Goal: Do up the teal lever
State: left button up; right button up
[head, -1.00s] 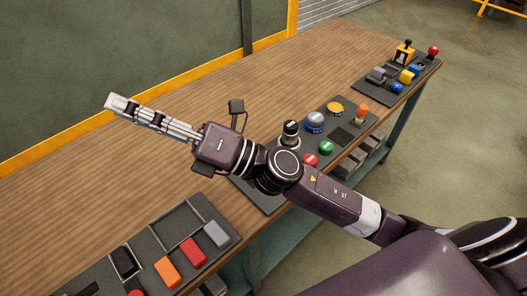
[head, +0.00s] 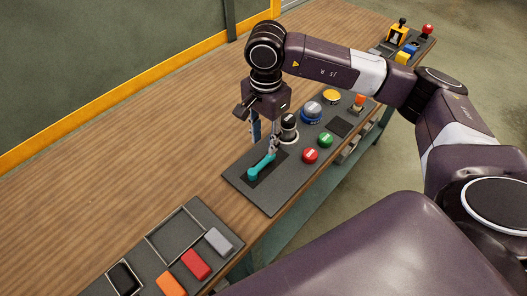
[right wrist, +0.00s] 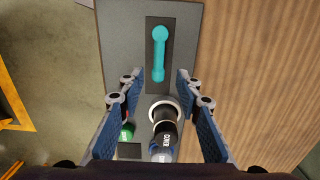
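The teal lever (head: 261,168) lies along a dark slot on the near-left part of the middle grey panel (head: 272,200). In the right wrist view the lever (right wrist: 159,55) is a teal bar with rounded ends, the far one larger. My right gripper (head: 264,143) points down over the panel, close to the lever's far end in the head view. My left gripper is out of view.
A black-topped knob (head: 288,122) stands right beside my right gripper. Another panel with coloured rockers (head: 195,264) is at lower left. The wooden tabletop (head: 150,140) behind is clear.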

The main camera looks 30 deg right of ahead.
aim_at(266, 159)
jog(key=shift+d+f, duration=0.25)
notch_tip(266, 159, down, 6)
jog(key=shift+f+p, duration=0.1)
jog(key=shift+p, duration=0.95)
jog(key=shift+a+f, duration=0.1)
jog(key=shift+f, duration=0.35)
jog(key=shift+c, duration=0.3)
grip_shut()
